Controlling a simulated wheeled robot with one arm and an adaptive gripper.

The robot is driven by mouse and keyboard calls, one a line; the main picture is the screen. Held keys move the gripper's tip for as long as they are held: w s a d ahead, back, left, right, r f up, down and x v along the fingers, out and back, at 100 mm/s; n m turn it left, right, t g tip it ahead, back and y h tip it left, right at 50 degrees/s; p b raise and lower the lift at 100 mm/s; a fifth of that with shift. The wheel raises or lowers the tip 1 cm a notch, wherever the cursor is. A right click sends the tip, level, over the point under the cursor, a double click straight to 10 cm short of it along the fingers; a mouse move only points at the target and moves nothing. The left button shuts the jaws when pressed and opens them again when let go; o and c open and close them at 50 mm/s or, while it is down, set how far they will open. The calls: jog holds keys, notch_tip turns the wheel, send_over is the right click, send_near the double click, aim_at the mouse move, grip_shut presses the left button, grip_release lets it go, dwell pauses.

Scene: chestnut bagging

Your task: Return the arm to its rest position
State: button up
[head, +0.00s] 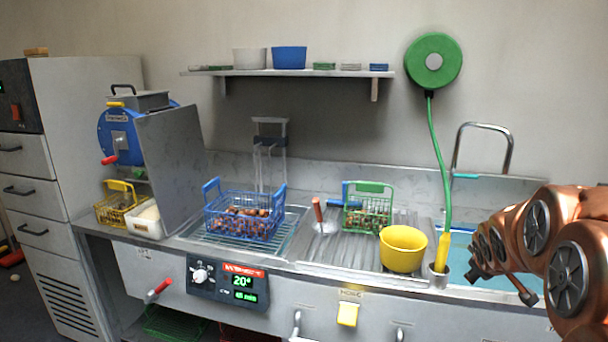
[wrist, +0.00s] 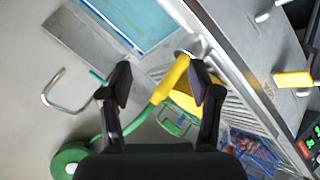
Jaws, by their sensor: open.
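My arm comes in from the right in the head view. My gripper (head: 503,284) is over the front of the blue water basin (head: 462,262), its fingers apart and empty. In the wrist view my gripper (wrist: 160,82) has its two black fingers wide apart. The yellow hose handle (head: 442,252) stands in a round metal holder (head: 437,277) left of my gripper. In the wrist view the yellow handle (wrist: 168,82) shows between the fingers, with a visible gap on both sides.
A green hose (head: 438,150) hangs from the green reel (head: 433,61). A yellow bowl (head: 403,249) and a green basket (head: 369,188) stand on the drainboard. A blue basket (head: 245,203) holds chestnuts. A metal tap (head: 484,125) rises behind the basin.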

jog(key=s+a+f+m+g+y+p, duration=0.1)
jog(key=s+a+g, duration=0.2)
jog(key=s+a, duration=0.5)
jog(key=s+a+f+m+g+y+p, duration=0.1)
jog(key=s+a+m+g+y, duration=0.1)
jog(key=s+a, duration=0.7)
jog(key=s+a+f+m+g+y+p, duration=0.1)
jog(key=s+a+g, duration=0.3)
jog(key=s+a, duration=0.5)
jog(key=s+y+p, duration=0.1)
jog(key=s, duration=0.8)
jog(key=shift+a, duration=0.2)
